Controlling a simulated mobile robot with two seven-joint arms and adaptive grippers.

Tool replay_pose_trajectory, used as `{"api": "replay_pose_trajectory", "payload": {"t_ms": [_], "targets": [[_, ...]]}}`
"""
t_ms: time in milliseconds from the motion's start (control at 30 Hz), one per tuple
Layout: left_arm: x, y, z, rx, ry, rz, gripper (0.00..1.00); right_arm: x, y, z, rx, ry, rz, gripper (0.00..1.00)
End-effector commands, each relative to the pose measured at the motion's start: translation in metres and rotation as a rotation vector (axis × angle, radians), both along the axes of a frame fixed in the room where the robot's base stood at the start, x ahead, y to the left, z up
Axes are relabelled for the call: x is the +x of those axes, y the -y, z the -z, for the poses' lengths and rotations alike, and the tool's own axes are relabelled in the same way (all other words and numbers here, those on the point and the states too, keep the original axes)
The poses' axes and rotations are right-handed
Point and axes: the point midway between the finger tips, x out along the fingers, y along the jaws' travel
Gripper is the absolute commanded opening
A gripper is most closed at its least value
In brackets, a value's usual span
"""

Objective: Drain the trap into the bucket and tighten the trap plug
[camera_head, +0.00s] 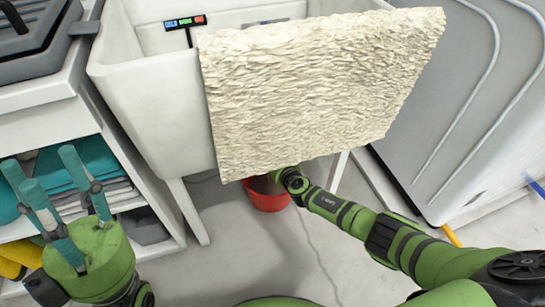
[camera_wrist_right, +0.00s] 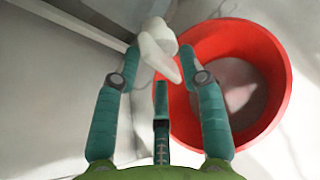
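In the right wrist view a white trap plug piece (camera_wrist_right: 162,50), with a cylindrical part and a flat tab, lies ahead of my right gripper (camera_wrist_right: 160,68). Its teal fingers are apart, to either side of the piece, with a third finger below; I see no clear contact. The red bucket (camera_wrist_right: 280,75) is just right of the piece, and its floor looks greyish. In the head view the bucket (camera_head: 268,200) stands on the floor under the sink, partly hidden. My right gripper is hidden there behind a beige panel. My left gripper (camera_head: 40,170) is open and empty at lower left.
A rough beige panel (camera_head: 320,85) hangs before the white sink (camera_head: 150,90) and blocks the view under it. A shelf with folded towels (camera_head: 95,165) stands left. A large grey-white appliance (camera_head: 460,110) stands right. The floor in front (camera_head: 240,255) is mostly clear.

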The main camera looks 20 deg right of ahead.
Motion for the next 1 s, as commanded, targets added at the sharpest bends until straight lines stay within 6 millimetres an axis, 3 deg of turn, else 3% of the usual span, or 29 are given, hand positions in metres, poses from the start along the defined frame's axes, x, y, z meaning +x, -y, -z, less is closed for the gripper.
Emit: {"api": "replay_pose_trajectory", "payload": {"t_ms": [267,567,1000], "targets": [[0.000,0.000,0.000,0.000,0.000,0.001,0.40,-0.007,0.002,-0.002,0.002,0.002,0.001,0.41],[0.000,0.000,0.000,-0.001,0.001,0.001,0.40,-0.038,0.005,-0.015,-0.001,0.001,-0.001,0.41],[0.000,0.000,0.000,0.000,0.001,0.000,0.40,-0.132,0.014,-0.017,0.000,-0.005,-0.001,0.41]]}}
